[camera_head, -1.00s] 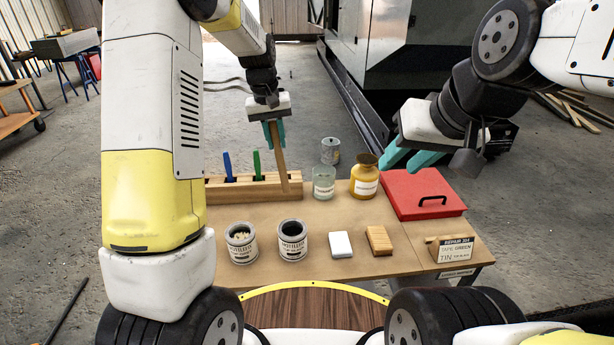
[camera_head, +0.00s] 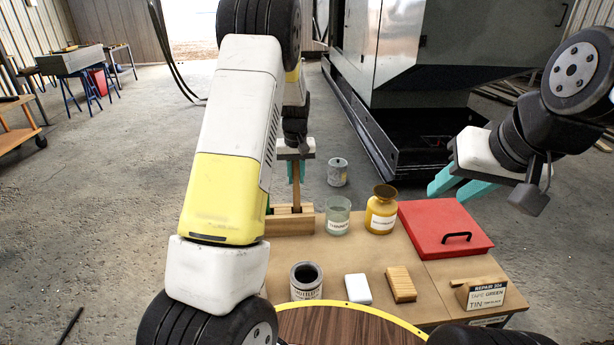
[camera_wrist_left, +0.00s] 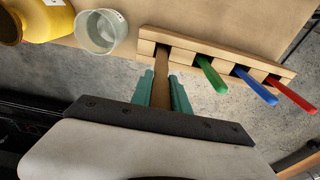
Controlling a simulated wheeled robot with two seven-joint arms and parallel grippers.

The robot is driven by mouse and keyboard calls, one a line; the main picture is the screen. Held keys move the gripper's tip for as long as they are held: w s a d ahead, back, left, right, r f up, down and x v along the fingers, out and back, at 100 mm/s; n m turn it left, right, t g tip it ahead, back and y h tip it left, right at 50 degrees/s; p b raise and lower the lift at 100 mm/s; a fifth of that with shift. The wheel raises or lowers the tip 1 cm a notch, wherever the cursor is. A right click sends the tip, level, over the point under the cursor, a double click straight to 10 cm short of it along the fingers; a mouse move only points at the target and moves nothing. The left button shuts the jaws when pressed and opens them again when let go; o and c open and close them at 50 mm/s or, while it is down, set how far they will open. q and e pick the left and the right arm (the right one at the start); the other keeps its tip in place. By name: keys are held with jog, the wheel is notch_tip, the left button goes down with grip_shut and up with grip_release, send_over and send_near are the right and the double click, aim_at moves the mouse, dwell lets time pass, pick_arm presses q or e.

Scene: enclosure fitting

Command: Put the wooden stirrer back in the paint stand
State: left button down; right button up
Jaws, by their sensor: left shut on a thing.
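My left gripper (camera_head: 296,172) is shut on the wooden stirrer (camera_head: 296,196), which hangs upright below the fingers. The wooden paint stand (camera_head: 291,224) is on the back of the table, mostly hidden by my left arm. In the left wrist view the stirrer (camera_wrist_left: 161,88) lines up with the end slot of the stand (camera_wrist_left: 213,47), beside the green handle (camera_wrist_left: 211,74). Its tip meets the stand there, but I cannot tell how deep it sits. My right gripper (camera_head: 461,184) is open and empty, above the red case.
Blue (camera_wrist_left: 256,86) and red (camera_wrist_left: 291,95) handles stand in other slots. A glass jar (camera_head: 338,216) and a yellow bottle (camera_head: 381,210) stand right of the stand.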

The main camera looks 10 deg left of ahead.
aim_at(296, 189)
pick_arm(q)
jog(key=shift+f, duration=1.55)
jog(key=c, duration=1.3)
grip_release()
jog(key=shift+o, duration=0.2)
